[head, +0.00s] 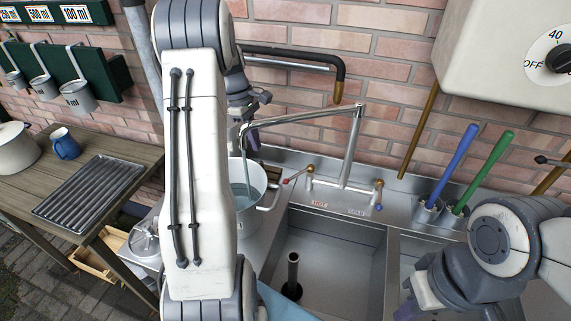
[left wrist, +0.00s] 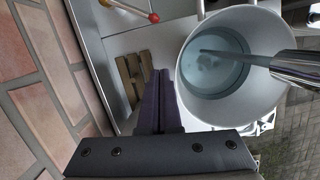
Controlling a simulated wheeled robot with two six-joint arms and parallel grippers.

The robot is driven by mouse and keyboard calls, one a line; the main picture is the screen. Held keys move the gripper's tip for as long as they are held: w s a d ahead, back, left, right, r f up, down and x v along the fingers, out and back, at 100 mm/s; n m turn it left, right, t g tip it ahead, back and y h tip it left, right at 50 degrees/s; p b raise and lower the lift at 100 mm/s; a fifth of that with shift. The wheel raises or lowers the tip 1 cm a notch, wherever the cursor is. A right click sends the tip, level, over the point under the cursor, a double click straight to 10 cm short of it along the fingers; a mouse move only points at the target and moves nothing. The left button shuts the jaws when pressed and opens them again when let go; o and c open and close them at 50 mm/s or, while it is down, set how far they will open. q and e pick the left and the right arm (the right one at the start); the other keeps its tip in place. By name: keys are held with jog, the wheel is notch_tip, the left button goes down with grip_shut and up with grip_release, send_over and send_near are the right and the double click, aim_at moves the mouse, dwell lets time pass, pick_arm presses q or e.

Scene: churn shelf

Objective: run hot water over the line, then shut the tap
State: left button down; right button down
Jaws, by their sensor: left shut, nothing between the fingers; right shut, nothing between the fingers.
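A pale pot (head: 262,211) stands left of the sink with bluish water in it. The tap's spout (head: 300,121) swings left over the pot, and a stream runs from it into the water. The left wrist view shows the pot (left wrist: 270,22), the stream (left wrist: 235,54) and the spout end (left wrist: 298,68). No line can be made out clearly. The red-tipped hot lever (head: 294,177) points left; its red ball shows in the left wrist view (left wrist: 153,18). My left gripper (head: 253,138) is shut and empty beside the spout's end, partly hidden by my arm. My right gripper (head: 404,312) is low right, mostly hidden.
The blue-tipped cold handle (head: 379,196) is right of the tap's column. The sink basin (head: 330,245) is empty but for a dark standpipe (head: 293,277). Blue and green handles (head: 458,160) stand in holders at right. A black-sleeved pipe (head: 300,57) crosses the wall.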

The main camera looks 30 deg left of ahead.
aim_at(299, 174)
pick_arm(q)
jog(key=w+d+f+p, duration=0.1)
jog(key=d+f+p, duration=0.3)
jog(key=f, duration=0.6)
jog(key=shift+d, duration=1.2)
jog(key=shift+w+f, duration=0.1)
